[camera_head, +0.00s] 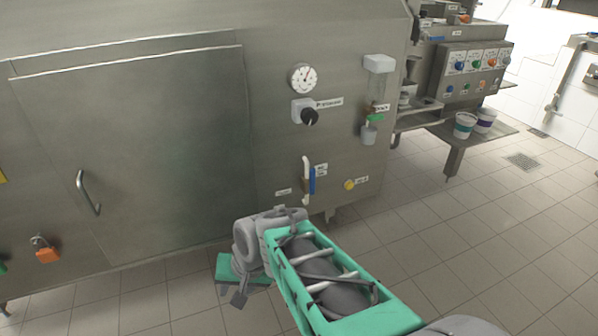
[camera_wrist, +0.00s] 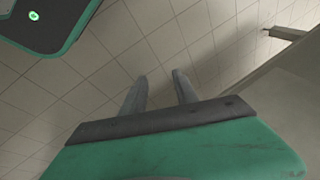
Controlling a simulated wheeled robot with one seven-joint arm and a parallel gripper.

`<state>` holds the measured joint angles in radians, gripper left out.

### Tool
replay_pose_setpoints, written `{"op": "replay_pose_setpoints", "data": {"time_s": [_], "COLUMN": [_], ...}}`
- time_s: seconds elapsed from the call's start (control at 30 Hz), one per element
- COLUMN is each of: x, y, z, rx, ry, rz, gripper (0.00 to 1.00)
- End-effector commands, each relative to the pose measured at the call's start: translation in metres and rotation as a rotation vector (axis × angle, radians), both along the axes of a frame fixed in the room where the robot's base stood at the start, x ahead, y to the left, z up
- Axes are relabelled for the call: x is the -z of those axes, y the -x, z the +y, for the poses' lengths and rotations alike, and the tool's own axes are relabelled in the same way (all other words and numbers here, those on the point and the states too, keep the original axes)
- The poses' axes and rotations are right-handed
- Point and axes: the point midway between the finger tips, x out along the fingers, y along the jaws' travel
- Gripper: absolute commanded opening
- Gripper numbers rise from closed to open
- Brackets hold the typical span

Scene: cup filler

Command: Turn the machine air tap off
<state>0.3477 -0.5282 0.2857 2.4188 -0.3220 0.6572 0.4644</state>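A tap with a blue lever (camera_head: 312,180) is on the lower front of the steel machine. The lever hangs upright beside a white pipe (camera_head: 306,166), with a small label at its upper right. I take it for the air tap; the label is too small to read. My gripper (camera_head: 239,299) is low and to the left of the tap, in front of the machine, pointing down towards the floor. In the wrist view my gripper (camera_wrist: 158,75) shows two grey fingers apart with nothing between them. The tap does not show in the wrist view.
The machine front has a gauge (camera_head: 302,77), a black knob (camera_head: 310,117), a yellow button (camera_head: 349,184), a filter unit (camera_head: 378,90) and a door handle (camera_head: 88,192). An orange padlock (camera_head: 46,252) hangs at left. Cups (camera_head: 465,125) stand at right. Tiled floor is open at lower right.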

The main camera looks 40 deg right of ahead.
Motion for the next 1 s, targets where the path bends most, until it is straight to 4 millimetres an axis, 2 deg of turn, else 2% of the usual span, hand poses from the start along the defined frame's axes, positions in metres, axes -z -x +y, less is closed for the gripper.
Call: {"op": "replay_pose_setpoints", "data": {"time_s": [0.03, 0.13, 0.23, 0.33, 0.4, 0.5, 0.6, 0.67, 0.77, 1.0], "x": [0.0, -0.01, -0.036, -0.074, -0.1, -0.129, -0.145, -0.147, -0.146, -0.145], "y": [-0.012, -0.039, -0.057, -0.056, -0.043, -0.018, -0.002, -0.001, -0.013, -0.057], "z": [-0.017, -0.048, -0.094, -0.154, -0.194, -0.238, -0.26, -0.264, -0.267, -0.278], "rx": [0.197, 0.617, 1.026, 1.37, 1.532, 1.644, 1.671, 1.674, 1.67, 1.668], "ry": [-0.114, -0.423, -0.8, -1.23, -1.522, -1.858, -2.043, -2.084, -2.089, -2.085], "rz": [-0.038, -0.143, -0.261, -0.391, -0.476, -0.569, -0.615, -0.621, -0.617, -0.614], "gripper": [0.35, 0.35, 0.35, 0.35, 0.35, 0.35, 0.35, 0.35, 0.35, 0.35]}}
